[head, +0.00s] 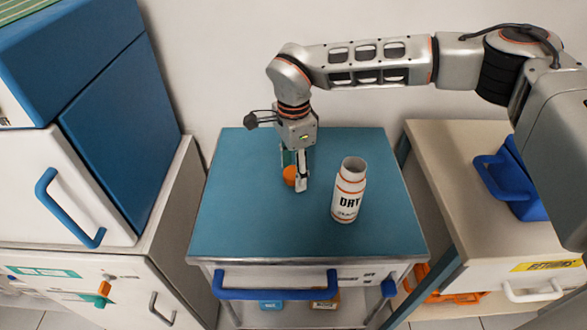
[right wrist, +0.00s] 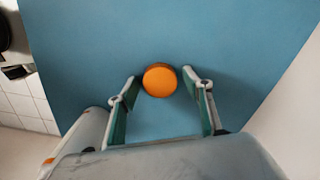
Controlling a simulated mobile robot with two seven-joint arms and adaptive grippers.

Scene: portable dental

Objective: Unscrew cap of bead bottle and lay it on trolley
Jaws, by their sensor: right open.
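The bead bottle (head: 348,190), white with orange bands and dark lettering, stands upright on the blue trolley top (head: 240,225). Its mouth is open and bare. The orange cap (head: 289,176) lies on the trolley top to the left of the bottle. My right gripper (head: 295,180) points down at the cap, and one finger hides part of it. In the right wrist view the cap (right wrist: 159,80) sits at the tips of the open fingers, with a gap on each side. My left gripper is in neither view.
A white and blue cabinet (head: 75,190) stands left of the trolley. On the right is a beige-topped cart with a blue bin (head: 515,180). The trolley's blue front handle (head: 275,293) faces me. The front left of the trolley top is clear.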

